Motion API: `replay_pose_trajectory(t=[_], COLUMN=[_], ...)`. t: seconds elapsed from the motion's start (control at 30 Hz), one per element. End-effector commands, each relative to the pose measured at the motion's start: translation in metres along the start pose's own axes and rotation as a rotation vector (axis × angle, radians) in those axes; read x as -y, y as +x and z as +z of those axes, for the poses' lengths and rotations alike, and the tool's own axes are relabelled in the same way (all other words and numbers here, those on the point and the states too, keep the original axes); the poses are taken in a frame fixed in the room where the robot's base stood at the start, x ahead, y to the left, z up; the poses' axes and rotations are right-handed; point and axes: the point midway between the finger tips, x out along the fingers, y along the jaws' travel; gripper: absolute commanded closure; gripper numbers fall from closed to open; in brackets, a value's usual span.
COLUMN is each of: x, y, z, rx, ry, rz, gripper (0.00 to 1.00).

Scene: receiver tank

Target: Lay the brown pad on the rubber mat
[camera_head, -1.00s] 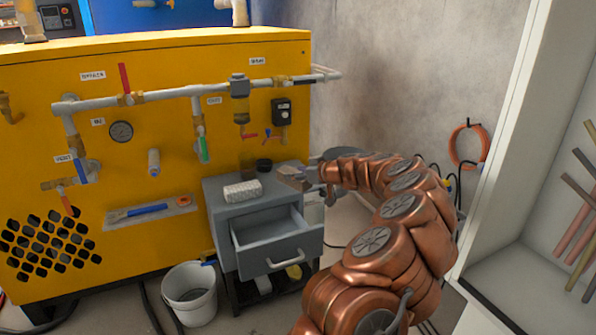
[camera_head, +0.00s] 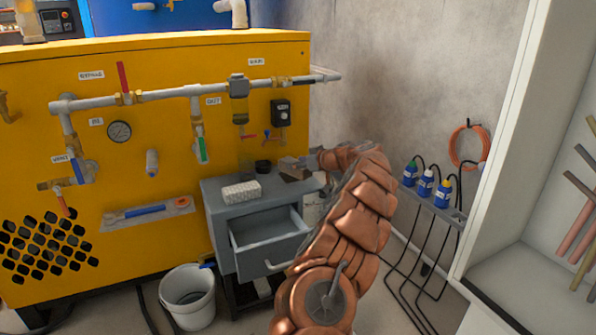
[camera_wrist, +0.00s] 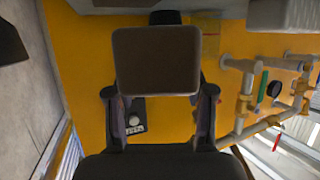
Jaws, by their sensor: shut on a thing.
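The brown pad (camera_wrist: 157,62) is a square, rounded-corner piece held between the two fingers of my gripper (camera_wrist: 158,92) in the wrist view. The gripper is shut on it. In the head view the brown pad (camera_head: 291,171) shows small at the back right of the grey cabinet's top, with my gripper (camera_head: 306,165) at its right. I cannot tell whether the pad touches the cabinet top. I cannot make out the rubber mat in either view.
The grey cabinet (camera_head: 222,193) has an open drawer (camera_head: 268,232). A white block (camera_head: 241,191) and a black round item (camera_head: 263,166) sit on its top. Behind is the yellow machine (camera_head: 60,130) with pipes. A bucket (camera_head: 188,297) stands left, a bottle rack (camera_head: 435,195) right.

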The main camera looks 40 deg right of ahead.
Motion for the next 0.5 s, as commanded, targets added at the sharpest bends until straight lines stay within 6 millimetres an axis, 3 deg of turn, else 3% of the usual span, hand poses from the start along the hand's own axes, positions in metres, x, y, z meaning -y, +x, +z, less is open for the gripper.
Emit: replay_pose_trajectory(t=[0.5], x=[-0.024], y=[0.021], z=[-0.005], rx=[0.000], ry=[-0.003], rz=[0.000], gripper=[0.84])
